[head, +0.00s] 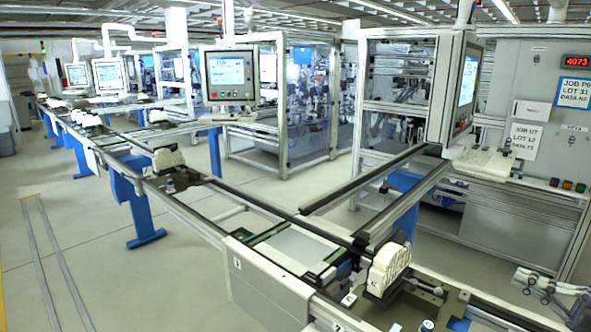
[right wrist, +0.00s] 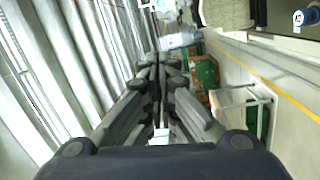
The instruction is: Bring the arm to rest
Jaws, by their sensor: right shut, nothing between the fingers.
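My right gripper (head: 527,281) shows at the lower right edge of the head view, in front of the grey cabinet. In the right wrist view its dark fingers (right wrist: 158,65) are closed together with nothing between them. It is apart from the conveyor line in the head view. My left gripper is not in view.
The pallet conveyor (head: 265,282) runs from the lower middle to the far left, with a white part (head: 388,268) on it. A side conveyor (head: 400,190) leads to a machine with a monitor (head: 466,82). A grey cabinet (head: 480,217) stands at right. Open floor (head: 110,270) lies at left.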

